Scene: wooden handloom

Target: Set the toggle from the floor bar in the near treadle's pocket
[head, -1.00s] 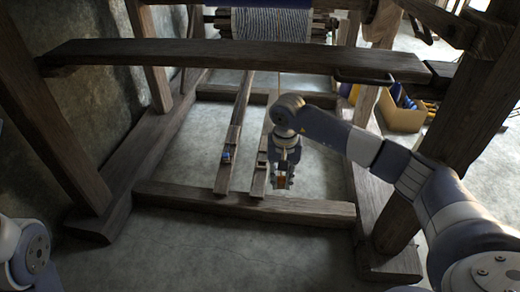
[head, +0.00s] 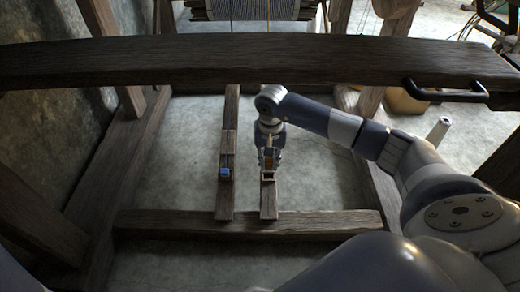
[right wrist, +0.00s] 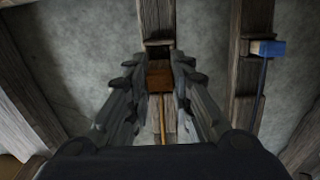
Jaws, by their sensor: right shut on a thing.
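My right gripper (head: 269,158) is shut on a small orange-brown toggle (right wrist: 159,75), which shows between the fingers in the right wrist view. A thin orange cord (right wrist: 163,112) runs from the toggle. In the head view the gripper points down over the right-hand treadle (head: 269,204), close to its small wooden pocket (head: 268,178). The pocket (right wrist: 157,46) shows just beyond the toggle in the right wrist view. I cannot tell whether the toggle touches it. My left gripper is out of view.
The other treadle (head: 228,142) lies to the left, with a blue toggle (head: 225,171) at its pocket. A floor bar (head: 160,222) crosses in front of the treadles. A thick beam (head: 190,62) spans the loom above. Bare floor lies on both sides.

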